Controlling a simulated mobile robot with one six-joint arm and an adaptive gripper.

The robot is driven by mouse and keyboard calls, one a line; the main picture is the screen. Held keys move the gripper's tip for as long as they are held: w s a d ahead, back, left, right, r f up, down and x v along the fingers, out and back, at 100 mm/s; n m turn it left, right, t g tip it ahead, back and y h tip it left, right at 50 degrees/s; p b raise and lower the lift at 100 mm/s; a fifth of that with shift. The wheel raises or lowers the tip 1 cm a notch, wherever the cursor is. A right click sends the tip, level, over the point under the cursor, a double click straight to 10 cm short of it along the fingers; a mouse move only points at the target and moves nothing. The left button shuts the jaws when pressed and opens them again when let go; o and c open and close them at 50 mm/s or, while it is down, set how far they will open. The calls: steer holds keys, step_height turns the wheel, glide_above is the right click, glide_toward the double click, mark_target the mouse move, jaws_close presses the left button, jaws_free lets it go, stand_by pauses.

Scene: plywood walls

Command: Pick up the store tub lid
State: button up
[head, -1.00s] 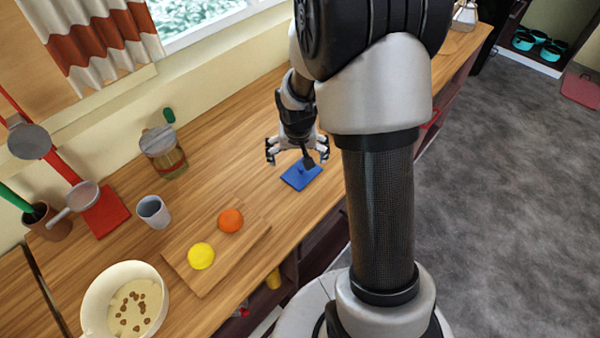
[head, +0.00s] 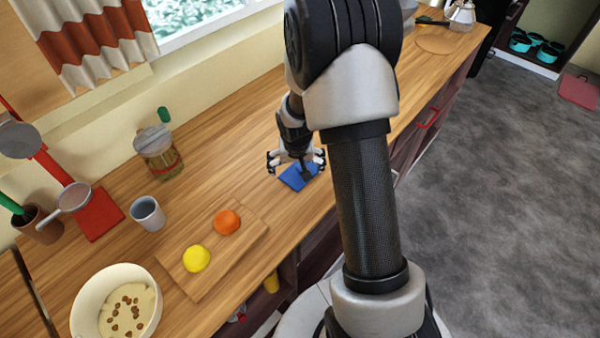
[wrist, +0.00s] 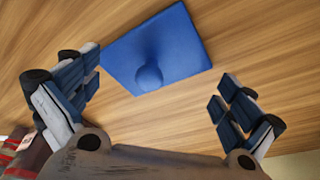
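The store tub lid is a flat blue square with a round knob (wrist: 157,48) and lies on the wooden counter. In the head view the lid (head: 292,180) is partly hidden by my gripper (head: 297,164), which is just above it. In the wrist view my gripper (wrist: 160,98) is open, its two fingers wide apart. The lid's knob is between the fingers' lines but beyond the tips, and nothing is held.
A cutting board (head: 190,284) with a yellow ball (head: 196,259) and an orange ball (head: 227,222) is to the left. A grey cup (head: 147,213), a glass jar (head: 159,158) and a cream bowl (head: 80,318) stand farther left. The counter around the lid is clear.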

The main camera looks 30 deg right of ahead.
steer(key=shift+s, duration=0.1)
steer(key=c, duration=1.1)
steer(key=shift+s, duration=0.1)
steer(key=c, duration=0.4)
